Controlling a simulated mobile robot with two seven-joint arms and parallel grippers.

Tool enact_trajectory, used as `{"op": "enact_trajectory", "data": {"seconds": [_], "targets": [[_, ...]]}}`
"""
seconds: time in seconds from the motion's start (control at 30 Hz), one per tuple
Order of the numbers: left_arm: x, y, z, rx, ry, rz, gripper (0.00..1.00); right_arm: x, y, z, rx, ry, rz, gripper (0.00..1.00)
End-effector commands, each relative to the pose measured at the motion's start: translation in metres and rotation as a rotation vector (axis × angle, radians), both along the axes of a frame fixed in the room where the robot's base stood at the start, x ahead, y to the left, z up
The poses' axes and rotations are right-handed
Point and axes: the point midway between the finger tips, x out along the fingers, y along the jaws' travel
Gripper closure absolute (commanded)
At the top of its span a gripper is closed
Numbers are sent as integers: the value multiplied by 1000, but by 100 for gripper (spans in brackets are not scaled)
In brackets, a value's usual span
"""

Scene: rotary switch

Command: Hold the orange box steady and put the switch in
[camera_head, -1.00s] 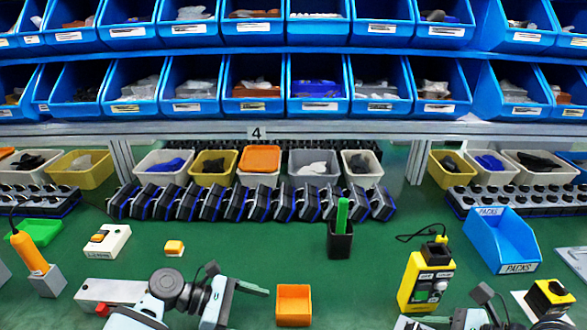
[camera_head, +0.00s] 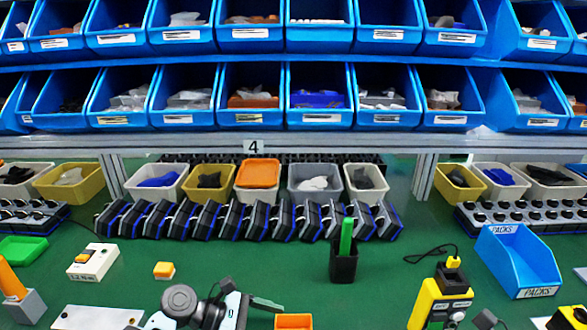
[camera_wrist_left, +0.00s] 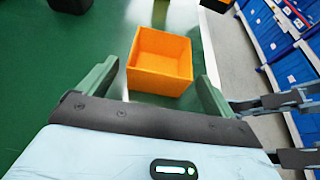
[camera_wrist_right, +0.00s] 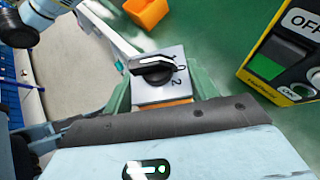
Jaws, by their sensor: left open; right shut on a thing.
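The orange box (camera_wrist_left: 160,62) is an open-topped square box on the green table. In the left wrist view it lies between and just beyond the fingers of my open left gripper (camera_wrist_left: 157,85); I see no clear contact. In the head view only the upper part of the box (camera_head: 293,321) shows at the bottom edge, with a left finger beside it on its left. In the head view the switch is out of sight.
A yellow ON/OFF button box (camera_head: 440,298) stands to the right, also close in the right wrist view (camera_wrist_right: 290,55). A black holder (camera_head: 344,264) with a green item stands behind the orange box. A blue PACKS bin (camera_head: 517,262) is further right. Green table shows around the orange box.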

Motion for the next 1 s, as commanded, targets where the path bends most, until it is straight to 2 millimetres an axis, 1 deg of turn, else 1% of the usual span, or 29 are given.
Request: {"op": "enact_trajectory", "data": {"seconds": [0.03, 0.1, 0.3, 0.47, 0.73, 1.0], "targets": [[-1, -6, -6, -1, 4, 0, 9, -1, 0, -6, 1, 6, 0, 69], [0, -13, -5, -2, 1, -1, 9, 0, 0, 1, 1, -2, -1, 69], [1, -27, -10, -1, 0, 1, 9, 1, 0, 5, 1, -7, 0, 69], [0, -32, -13, 0, 0, 1, 9, 1, 0, 5, 1, -8, 0, 69], [0, -32, -13, 0, 0, 1, 9, 1, 0, 5, 1, -6, 0, 69], [0, -32, -13, 0, 0, 1, 44, 1, 0, 5, 1, -7, 0, 69]]}}
